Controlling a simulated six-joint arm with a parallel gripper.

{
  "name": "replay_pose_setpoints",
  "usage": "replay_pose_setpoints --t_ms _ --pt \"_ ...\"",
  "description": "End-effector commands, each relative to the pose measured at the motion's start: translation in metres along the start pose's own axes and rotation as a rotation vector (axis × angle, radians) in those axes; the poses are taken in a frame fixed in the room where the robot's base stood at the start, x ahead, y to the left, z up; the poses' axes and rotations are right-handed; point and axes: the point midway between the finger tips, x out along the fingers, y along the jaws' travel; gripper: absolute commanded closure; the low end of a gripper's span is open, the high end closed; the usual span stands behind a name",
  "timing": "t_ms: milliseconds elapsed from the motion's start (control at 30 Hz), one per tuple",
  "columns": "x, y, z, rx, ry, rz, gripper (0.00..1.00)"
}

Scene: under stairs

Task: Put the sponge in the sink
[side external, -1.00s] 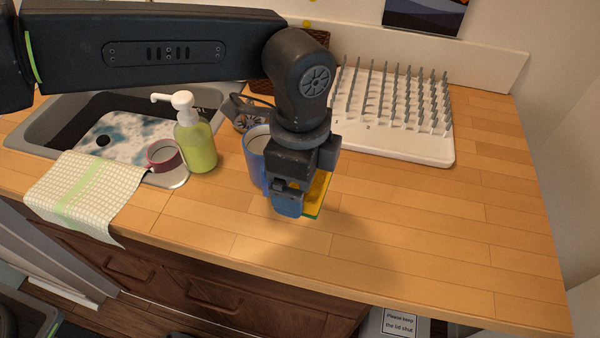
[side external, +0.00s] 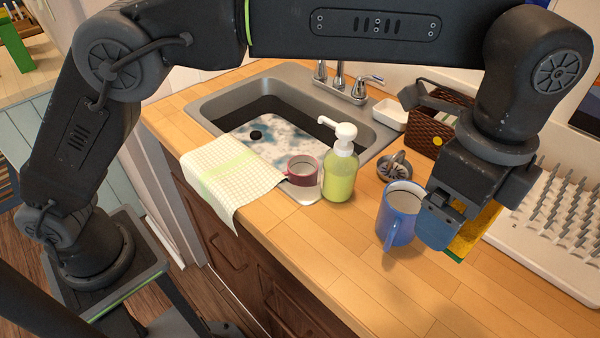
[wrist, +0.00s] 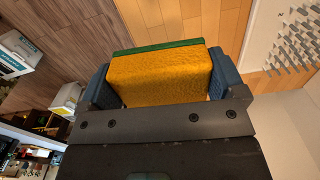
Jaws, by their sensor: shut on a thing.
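The sponge (wrist: 160,78) is yellow with a green layer, and my gripper (wrist: 165,85) is shut on it, with a blue finger pad at each side in the wrist view. In the side external view, the sponge (side external: 472,232) shows partly behind my gripper (side external: 448,222), above the counter at the right, beside the blue mug. The grey sink (side external: 270,88) is at the left, with a dark inner wall and a white and blue mottled bottom. It is well to the left of my gripper.
A checked cloth (side external: 232,170) hangs over the front edge. A faucet (side external: 345,85) is behind the sink. A drying rack (side external: 560,215) is at the right.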

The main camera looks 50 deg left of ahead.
Motion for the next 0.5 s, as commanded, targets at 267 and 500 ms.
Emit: replay_pose_setpoints --t_ms 267,500 --pt "-0.019 -0.020 0.025 -0.049 -0.002 0.002 0.53" --pt "-0.020 -0.058 0.082 -0.153 -0.002 0.002 0.53"
